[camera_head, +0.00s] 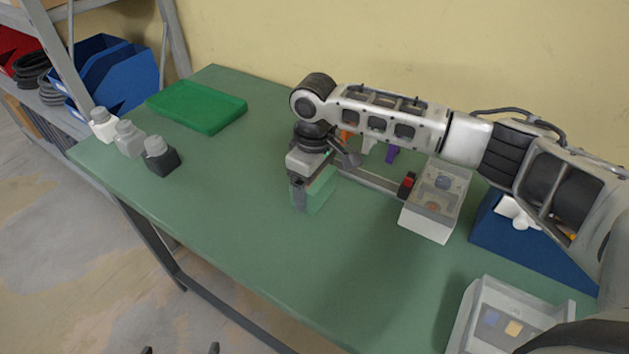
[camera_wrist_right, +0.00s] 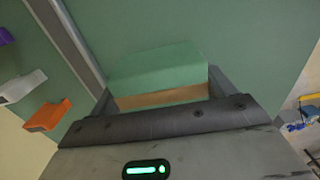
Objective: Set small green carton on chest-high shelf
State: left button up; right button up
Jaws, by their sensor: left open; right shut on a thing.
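The small green carton (camera_head: 322,190) is between the fingers of my right gripper (camera_head: 309,186), which is shut on it over the middle of the green table. In the right wrist view the carton (camera_wrist_right: 158,68) shows a green face and a brown lower edge between the fingers. I cannot tell whether it touches the table. My left gripper (camera_head: 181,350) shows only as two dark fingertips at the bottom edge, apart and empty. A shelf unit (camera_head: 62,113) stands at the upper left beyond the table; I cannot tell which level is chest-high.
The green table (camera_head: 230,240) has a green tray (camera_head: 197,106) and three small bottles (camera_head: 130,138) at its left end. The shelf holds blue bins (camera_head: 118,80) and black rings. Grey boxes (camera_head: 427,222) and a blue bin (camera_head: 520,247) stand right. The table's front middle is clear.

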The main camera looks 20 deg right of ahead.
jog(key=shift+f, duration=0.15)
jog(key=o, duration=1)
